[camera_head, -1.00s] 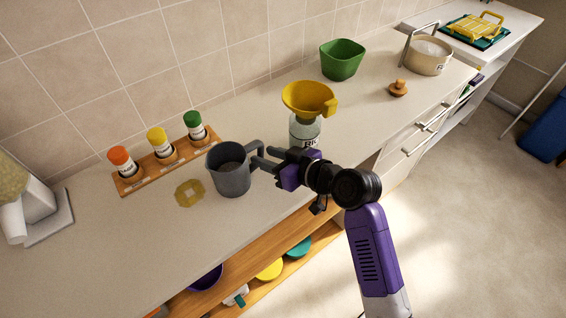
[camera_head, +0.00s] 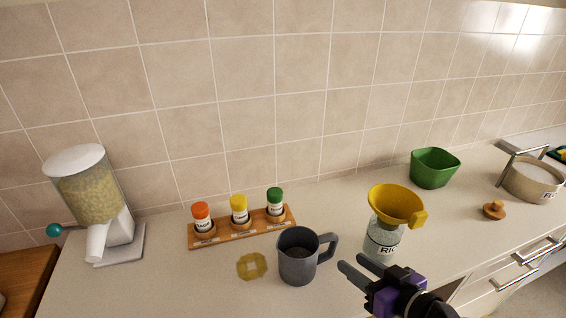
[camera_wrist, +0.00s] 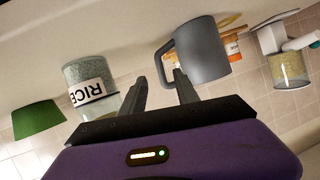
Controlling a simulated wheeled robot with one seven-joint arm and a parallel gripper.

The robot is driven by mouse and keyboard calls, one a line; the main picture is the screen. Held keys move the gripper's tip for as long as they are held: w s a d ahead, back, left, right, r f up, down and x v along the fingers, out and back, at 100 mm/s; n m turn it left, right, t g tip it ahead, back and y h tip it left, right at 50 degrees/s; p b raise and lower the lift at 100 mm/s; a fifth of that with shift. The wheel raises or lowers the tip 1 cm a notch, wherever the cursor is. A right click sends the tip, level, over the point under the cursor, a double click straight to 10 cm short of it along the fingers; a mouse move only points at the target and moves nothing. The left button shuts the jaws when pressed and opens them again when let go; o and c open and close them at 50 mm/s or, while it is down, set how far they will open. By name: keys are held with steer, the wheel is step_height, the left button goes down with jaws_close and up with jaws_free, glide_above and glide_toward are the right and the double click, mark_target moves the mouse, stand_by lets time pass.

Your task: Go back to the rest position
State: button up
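My gripper (camera_head: 352,265) has its two fingers apart with nothing between them. It is just right of and in front of the grey mug (camera_head: 298,256), clear of its handle. The mug stands upright on the counter. In the wrist view, which is upside down, the fingers (camera_wrist: 161,80) are spread and the mug (camera_wrist: 205,50) shows beyond them, its handle towards me. The rice jar (camera_head: 383,243) with a yellow funnel (camera_head: 397,203) on top stands behind the gripper. Most of my arm is out of the head view.
A spice rack (camera_head: 242,227) with three jars and a yellow flat piece (camera_head: 252,266) lie left of the mug. A cereal dispenser (camera_head: 92,195) stands at far left. A green bowl (camera_head: 434,168), a wooden knob (camera_head: 494,210) and a pot (camera_head: 533,180) are at right. The tiled wall closes the back.

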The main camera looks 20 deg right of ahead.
steer(key=s+d+r+m+t+h, duration=0.3)
steer(key=s+d+m+h, duration=0.2)
steer(key=d+m+h, duration=0.15)
steer(key=s+a+f+n+y, duration=0.1)
steer(key=s+a, duration=0.3)
steer(key=s, duration=0.4)
steer(key=s+a+n+g+y, duration=0.1)
steer(key=s+a+n, duration=0.2)
steer(key=s+a, duration=0.2)
steer(key=s+a+f+n+y, duration=0.1)
steer(key=s+a, duration=0.3)
steer(key=s, duration=0.7)
steer(key=shift+s+a+f+n+g+y, duration=0.3)
steer(key=shift+n+y, duration=0.15)
